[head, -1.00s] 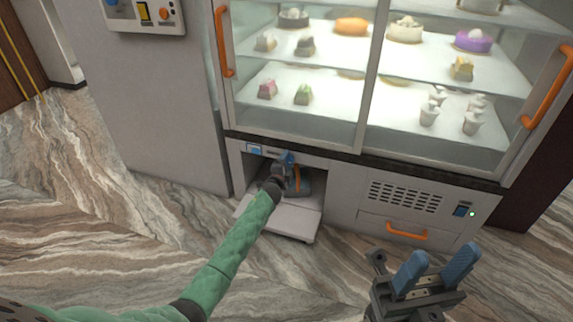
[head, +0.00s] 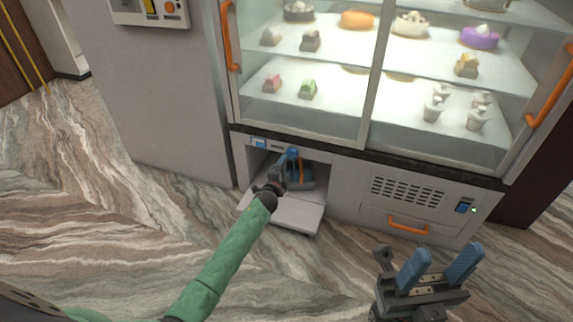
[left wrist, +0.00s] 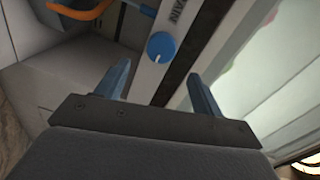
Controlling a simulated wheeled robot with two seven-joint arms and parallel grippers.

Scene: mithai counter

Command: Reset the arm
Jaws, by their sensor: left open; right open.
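My left gripper (head: 288,158) is at the mouth of an open compartment (head: 256,165) under the display case. In the left wrist view, its two blue fingers (left wrist: 160,88) stand apart with nothing between them. A blue round knob (left wrist: 160,46) on a pale strip with lettering ending "AIN" lies just beyond the fingertips, and I see no contact. My right gripper (head: 440,268) is open and empty, above the floor in front of the lower right panel. The gripper's wrist hides part of the compartment.
A lowered white flap (head: 290,213) juts out below the compartment. A dark item with an orange handle (head: 301,172) sits inside. The glass display case (head: 370,80) with orange handles stands above. The marble floor (head: 110,200) at left is clear.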

